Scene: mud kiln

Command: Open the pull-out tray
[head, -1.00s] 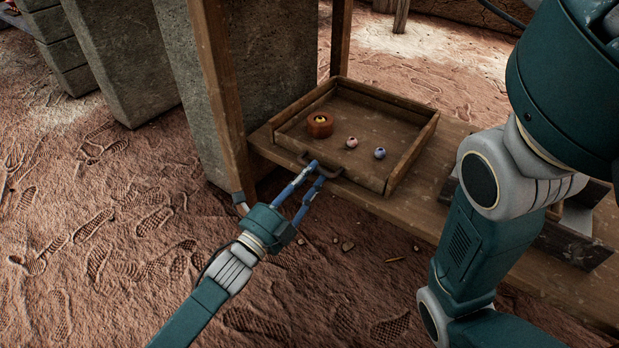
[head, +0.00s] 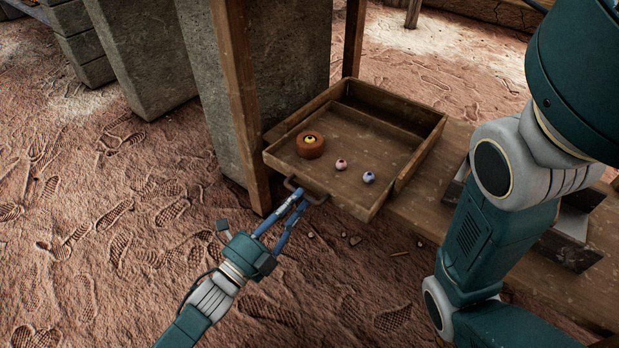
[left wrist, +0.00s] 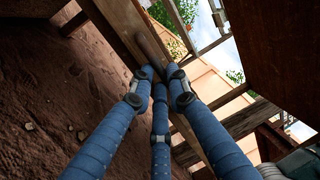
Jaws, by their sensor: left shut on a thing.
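The wooden pull-out tray (head: 352,198) is slid partly out, and its front stands out past the edge of the wooden bench (head: 420,215). Its dark bar handle (head: 292,184) is on the front wall. My left gripper (head: 301,199) is shut on this handle, with its blue fingers around the bar. In the left wrist view the handle (left wrist: 151,47) shows between the tips of the gripper (left wrist: 160,75). My right arm fills the right of the head view, but its gripper does not show.
In the tray lie a brown ring-shaped piece (head: 309,149) with a yellow bead, a pink bead (head: 341,164) and a blue bead (head: 369,177). A wooden post (head: 239,95) stands close left of the tray. The footprinted ground (head: 130,240) in front is largely clear.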

